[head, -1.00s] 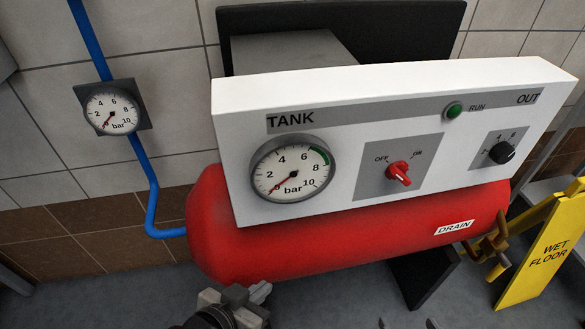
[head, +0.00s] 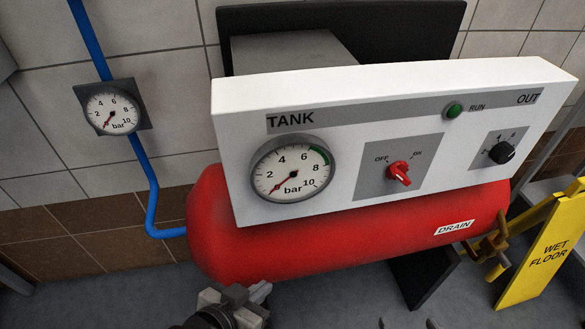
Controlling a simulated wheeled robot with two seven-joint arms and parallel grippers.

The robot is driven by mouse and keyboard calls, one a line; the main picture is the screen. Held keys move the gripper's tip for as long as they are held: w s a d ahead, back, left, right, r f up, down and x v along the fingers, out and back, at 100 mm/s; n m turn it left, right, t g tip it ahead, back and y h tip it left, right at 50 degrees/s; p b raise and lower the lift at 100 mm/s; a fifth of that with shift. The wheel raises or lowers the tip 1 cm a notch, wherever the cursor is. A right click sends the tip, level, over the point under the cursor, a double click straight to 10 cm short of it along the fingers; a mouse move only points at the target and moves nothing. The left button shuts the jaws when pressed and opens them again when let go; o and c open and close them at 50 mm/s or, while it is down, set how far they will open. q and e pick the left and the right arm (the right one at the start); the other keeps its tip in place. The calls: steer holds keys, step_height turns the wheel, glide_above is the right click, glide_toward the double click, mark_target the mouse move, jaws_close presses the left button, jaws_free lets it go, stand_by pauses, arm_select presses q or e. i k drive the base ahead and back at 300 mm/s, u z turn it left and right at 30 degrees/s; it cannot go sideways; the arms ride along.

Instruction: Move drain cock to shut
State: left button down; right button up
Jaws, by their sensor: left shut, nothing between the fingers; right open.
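The drain cock (head: 486,247) is a brass-coloured fitting at the right end of the red tank (head: 300,245), just below and right of the white DRAIN label (head: 455,228). A yellowish part hangs below its body; I cannot tell its exact lever angle. My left gripper (head: 262,290) is shut and empty, in front of the tank's lower left, far from the cock. My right gripper (head: 406,324) is open; only its two fingertips show at the bottom edge, below and left of the cock, touching nothing visible.
A yellow WET FLOOR sign (head: 543,250) stands close to the right of the cock. A white panel (head: 350,95) above the tank carries a gauge, a red switch (head: 398,173) and a black knob (head: 502,153). A blue pipe (head: 152,200) runs at left.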

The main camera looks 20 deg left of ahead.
mark_target(503, 264)
steer(key=z, duration=1.25)
steer(key=k, duration=0.45)
steer(key=z, duration=0.85)
steer(key=i, duration=0.85)
steer(key=u, duration=0.15)
